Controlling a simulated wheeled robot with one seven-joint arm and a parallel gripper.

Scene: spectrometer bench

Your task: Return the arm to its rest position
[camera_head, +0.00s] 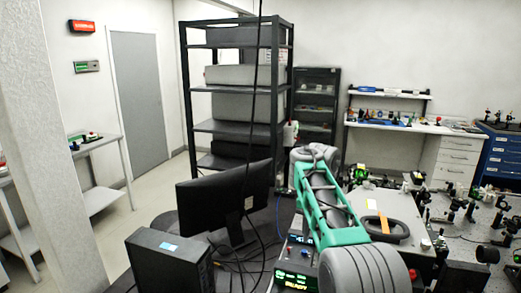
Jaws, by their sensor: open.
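My arm (330,205) shows in the head view, with a teal and grey link running from a large ribbed grey joint at the bottom up to a grey joint. It passes in front of the bench, between the monitor and the optics. My gripper is not in view; the part of the arm beyond the upper grey joint is hidden or out of sight.
A black monitor (222,198) and a black box (168,262) stand left of my arm, with loose cables. A lit green display (295,281) sits below the arm. A pale instrument (372,207) and several optics mounts (470,208) crowd the right. Open floor (150,208) lies left.

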